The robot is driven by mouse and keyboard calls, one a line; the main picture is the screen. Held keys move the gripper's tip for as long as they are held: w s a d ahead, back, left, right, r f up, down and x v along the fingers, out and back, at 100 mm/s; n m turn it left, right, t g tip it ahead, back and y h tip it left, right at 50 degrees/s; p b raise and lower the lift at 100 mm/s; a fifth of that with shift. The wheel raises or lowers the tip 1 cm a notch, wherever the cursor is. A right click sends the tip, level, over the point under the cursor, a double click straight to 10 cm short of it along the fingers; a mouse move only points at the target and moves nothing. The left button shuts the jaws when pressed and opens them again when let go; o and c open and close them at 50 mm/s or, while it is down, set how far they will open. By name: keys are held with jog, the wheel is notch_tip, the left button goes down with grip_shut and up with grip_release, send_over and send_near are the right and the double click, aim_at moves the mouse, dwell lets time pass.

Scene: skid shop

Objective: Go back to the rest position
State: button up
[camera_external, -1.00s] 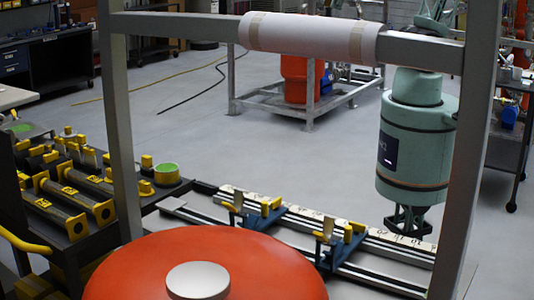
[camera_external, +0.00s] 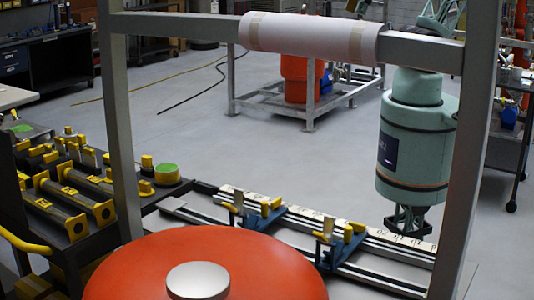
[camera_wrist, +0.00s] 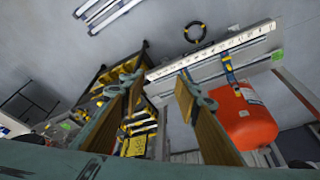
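My gripper (camera_wrist: 160,88) shows in the wrist view with its two tan-padded fingers well apart and nothing between them. It points at the work area from some distance and touches nothing there. A teal arm part shows at the top right edge there, above a large teal cylinder with a dark label, which hangs or stands behind the grey frame post.
A grey frame (camera_external: 120,120) carries a wrapped white roll (camera_external: 310,38). An orange-red tank (camera_external: 130,265) stands in front, beside a rail with blue clamps (camera_external: 335,245). A cart with yellow-ended parts (camera_external: 75,225) is at left. The floor (camera_external: 270,140) behind is mostly clear.

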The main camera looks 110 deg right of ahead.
jog(key=shift+s+f, duration=0.3)
jog(key=shift+f, duration=0.15)
notch_tip(320, 180, down, 8)
jog(key=b, duration=0.8)
